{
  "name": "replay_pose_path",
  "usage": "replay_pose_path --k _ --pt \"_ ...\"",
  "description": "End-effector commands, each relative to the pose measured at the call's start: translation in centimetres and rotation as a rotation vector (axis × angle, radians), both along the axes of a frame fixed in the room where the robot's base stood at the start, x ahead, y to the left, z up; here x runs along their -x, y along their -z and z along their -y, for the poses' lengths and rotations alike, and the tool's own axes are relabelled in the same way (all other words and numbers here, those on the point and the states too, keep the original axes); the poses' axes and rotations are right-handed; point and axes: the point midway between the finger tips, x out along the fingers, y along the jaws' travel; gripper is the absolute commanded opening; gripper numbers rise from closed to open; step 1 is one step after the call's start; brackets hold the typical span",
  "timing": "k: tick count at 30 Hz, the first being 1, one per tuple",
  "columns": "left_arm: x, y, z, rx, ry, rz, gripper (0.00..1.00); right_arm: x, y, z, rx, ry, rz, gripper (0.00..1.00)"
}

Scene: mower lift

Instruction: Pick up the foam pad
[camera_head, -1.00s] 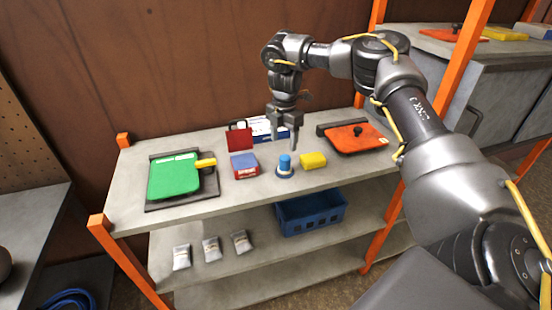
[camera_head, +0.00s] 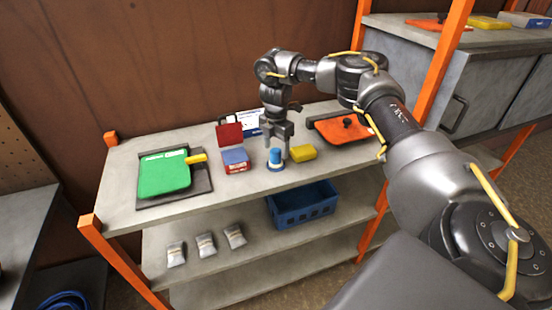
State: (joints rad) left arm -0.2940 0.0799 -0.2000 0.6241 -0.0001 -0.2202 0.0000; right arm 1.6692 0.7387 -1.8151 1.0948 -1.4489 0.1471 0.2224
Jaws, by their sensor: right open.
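A small yellow block (camera_head: 303,152), which looks like the foam pad, lies on the grey top shelf, right of a blue-capped round object (camera_head: 275,156). My right gripper (camera_head: 277,147) points down from above, open and empty. Its fingers are close behind the blue cap and just left of the yellow block. I cannot tell whether a finger touches either one. My left gripper is not in view.
A green clipboard-like plate (camera_head: 165,174) lies at the left, an orange plate (camera_head: 342,131) at the right. A blue crate (camera_head: 302,205) and several grey packets (camera_head: 205,246) are below.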

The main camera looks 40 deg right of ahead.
Motion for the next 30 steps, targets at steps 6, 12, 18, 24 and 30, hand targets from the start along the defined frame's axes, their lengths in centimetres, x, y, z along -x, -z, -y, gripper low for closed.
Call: replay_pose_path --k 6,12,18,24,30 --pt "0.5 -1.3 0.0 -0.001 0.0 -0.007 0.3 0.0 2.5 0.1 0.001 0.0 -0.003 0.61" --pt "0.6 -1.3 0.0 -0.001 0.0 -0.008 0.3 0.0 3.1 0.0 0.001 -0.001 -0.001 0.61" --pt "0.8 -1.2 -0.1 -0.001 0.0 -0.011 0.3 0.0 3.0 0.0 0.0 -0.001 -0.001 0.46" --pt "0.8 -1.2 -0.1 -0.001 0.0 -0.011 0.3 -0.1 3.0 0.0 0.0 -0.001 -0.001 0.19" --pt "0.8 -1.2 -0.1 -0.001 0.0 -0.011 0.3 -0.1 3.0 0.0 0.0 -0.001 -0.001 0.12"
